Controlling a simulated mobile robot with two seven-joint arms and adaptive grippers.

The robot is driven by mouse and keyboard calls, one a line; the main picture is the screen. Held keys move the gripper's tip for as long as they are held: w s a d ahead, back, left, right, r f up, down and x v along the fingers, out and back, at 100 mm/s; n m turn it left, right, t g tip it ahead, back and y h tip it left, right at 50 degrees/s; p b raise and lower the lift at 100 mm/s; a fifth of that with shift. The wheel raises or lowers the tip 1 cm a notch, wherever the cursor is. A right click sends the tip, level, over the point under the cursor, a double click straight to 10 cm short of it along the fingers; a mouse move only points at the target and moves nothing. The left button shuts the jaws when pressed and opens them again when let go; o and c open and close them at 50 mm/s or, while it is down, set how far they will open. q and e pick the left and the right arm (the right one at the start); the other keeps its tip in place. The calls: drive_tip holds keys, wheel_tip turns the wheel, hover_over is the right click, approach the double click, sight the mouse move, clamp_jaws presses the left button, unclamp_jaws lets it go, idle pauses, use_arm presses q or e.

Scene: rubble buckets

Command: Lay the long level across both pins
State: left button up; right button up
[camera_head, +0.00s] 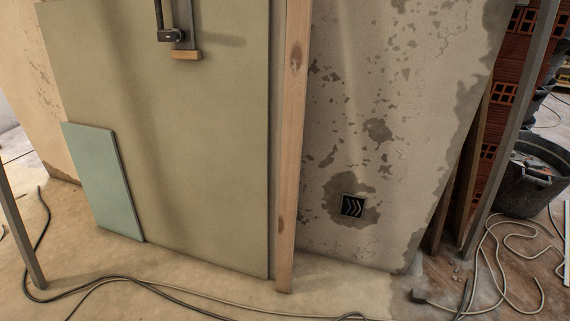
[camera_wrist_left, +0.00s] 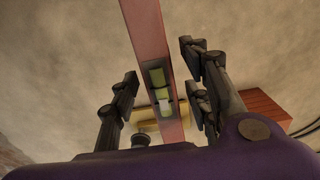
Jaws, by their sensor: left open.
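The long level (camera_wrist_left: 148,38) is a reddish bar with yellow-green vials in a dark window. In the left wrist view it runs from the top edge down between the fingers of my left gripper (camera_wrist_left: 160,64). The gripper is open, with one finger on each side of the level and visible gaps to both. The level's lower end is hidden behind my purple gripper body. I cannot make out either pin for certain. Neither gripper shows in the head view, and my right gripper is in no view.
In the head view, a greenish board (camera_head: 160,150) leans on the wall beside a wooden post (camera_head: 291,150). A tool with a wooden end (camera_head: 186,55) hangs at the top. A black rubble bucket (camera_head: 525,185) stands right. Cables (camera_head: 500,270) cross the floor. A reddish block (camera_wrist_left: 265,105) lies right in the wrist view.

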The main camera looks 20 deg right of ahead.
use_arm(q)
wheel_tip(320, 180, up, 12)
idle(0.4)
idle(0.4)
